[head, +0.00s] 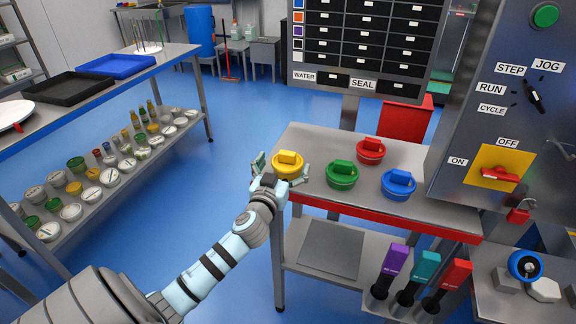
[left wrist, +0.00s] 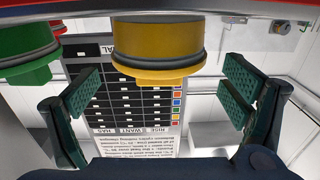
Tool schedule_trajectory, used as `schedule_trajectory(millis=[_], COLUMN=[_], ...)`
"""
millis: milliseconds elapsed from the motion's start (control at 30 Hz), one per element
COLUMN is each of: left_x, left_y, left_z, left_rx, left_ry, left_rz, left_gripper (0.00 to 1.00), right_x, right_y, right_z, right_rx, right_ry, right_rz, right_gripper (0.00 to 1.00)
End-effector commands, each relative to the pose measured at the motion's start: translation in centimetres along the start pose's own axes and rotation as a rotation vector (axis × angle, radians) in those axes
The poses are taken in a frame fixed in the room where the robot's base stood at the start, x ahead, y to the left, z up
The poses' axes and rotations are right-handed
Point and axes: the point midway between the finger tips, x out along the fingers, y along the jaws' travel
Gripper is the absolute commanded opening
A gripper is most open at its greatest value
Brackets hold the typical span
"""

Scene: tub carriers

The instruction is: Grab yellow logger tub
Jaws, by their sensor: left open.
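The yellow logger tub (head: 287,168) stands at the left end of the grey table, with a raised yellow block on its lid. In the left wrist view the yellow tub (left wrist: 158,45) is upside down and lies between and beyond the fingers. My left gripper (head: 281,176) is open at the tub, its fingers spread to either side. In the left wrist view my left gripper (left wrist: 165,90) shows textured pads with a clear gap to the tub. My right gripper is not in view.
Green (head: 342,174), red (head: 370,151) and blue (head: 398,185) tubs stand to the right on the table (head: 300,137). A control cabinet (head: 470,120) rises at the right. A label board (head: 362,45) stands behind.

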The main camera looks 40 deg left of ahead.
Motion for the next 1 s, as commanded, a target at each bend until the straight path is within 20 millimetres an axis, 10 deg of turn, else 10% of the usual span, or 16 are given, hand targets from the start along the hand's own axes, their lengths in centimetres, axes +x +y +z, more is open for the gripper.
schedule_trajectory(millis=[367,833,1000], left_x=[3.4,3.3,3.3], left_y=[0.1,0.1,0.1], left_z=[0.0,0.1,0.0], left_rx=[0.001,0.001,0.001], left_ry=[0.000,-0.001,0.000], left_rz=[0.001,0.001,0.001], left_gripper=[0.92,0.21,0.21], right_x=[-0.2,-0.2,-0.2], right_y=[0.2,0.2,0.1], right_z=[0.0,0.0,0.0], right_rx=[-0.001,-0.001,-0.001], right_ry=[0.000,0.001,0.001], right_rz=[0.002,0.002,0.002], right_gripper=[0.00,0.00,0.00])
